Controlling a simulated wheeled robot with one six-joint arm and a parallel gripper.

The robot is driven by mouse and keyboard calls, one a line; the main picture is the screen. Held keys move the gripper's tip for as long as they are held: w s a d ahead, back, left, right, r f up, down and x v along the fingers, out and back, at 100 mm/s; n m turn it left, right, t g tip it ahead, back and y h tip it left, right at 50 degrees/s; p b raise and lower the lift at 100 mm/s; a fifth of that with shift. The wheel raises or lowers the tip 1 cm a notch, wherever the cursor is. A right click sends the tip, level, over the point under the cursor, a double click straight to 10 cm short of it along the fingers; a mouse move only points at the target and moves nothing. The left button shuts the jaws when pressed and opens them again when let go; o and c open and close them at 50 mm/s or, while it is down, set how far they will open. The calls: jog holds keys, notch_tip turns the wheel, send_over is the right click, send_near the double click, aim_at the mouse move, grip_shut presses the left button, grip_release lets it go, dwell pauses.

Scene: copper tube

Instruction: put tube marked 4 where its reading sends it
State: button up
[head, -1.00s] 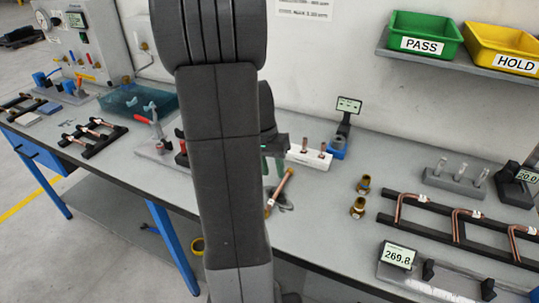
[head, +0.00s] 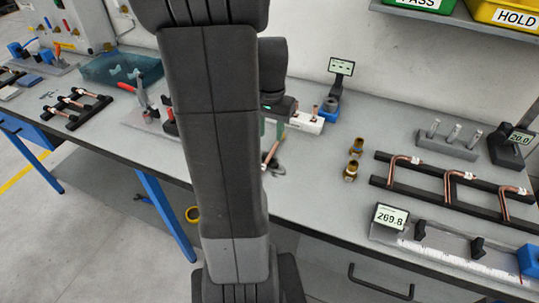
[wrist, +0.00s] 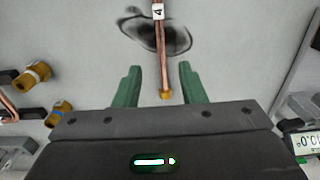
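The tube marked 4 (wrist: 161,50) is a thin copper tube with a white label reading 4 and a brass-coloured end. In the wrist view that end lies between the two green fingers of my gripper (wrist: 161,84), with a gap on either side. My gripper is open and does not touch the tube there. In the head view the tube (head: 270,152) shows partly behind my arm. The length gauge (head: 430,243) has a display (head: 390,217) reading 269.8. The green PASS bin (head: 420,6) and the yellow HOLD bin (head: 508,14) are cut off at the top.
A black rack (head: 480,178) of bent copper tubes and two brass fittings (head: 353,160) are at right. A grey block with pegs (head: 450,147) and a 20.0 display (head: 518,138) stand behind. A dark ring-like shape (wrist: 180,42) surrounds part of the tube.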

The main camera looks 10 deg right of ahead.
aim_at(270, 155)
notch_tip(270, 155, down, 8)
jog(key=shift+a+f+p, duration=0.1)
jog(key=shift+f+p, duration=0.05)
jog(key=shift+p, duration=0.15)
jog(key=shift+c, duration=0.5)
grip_shut()
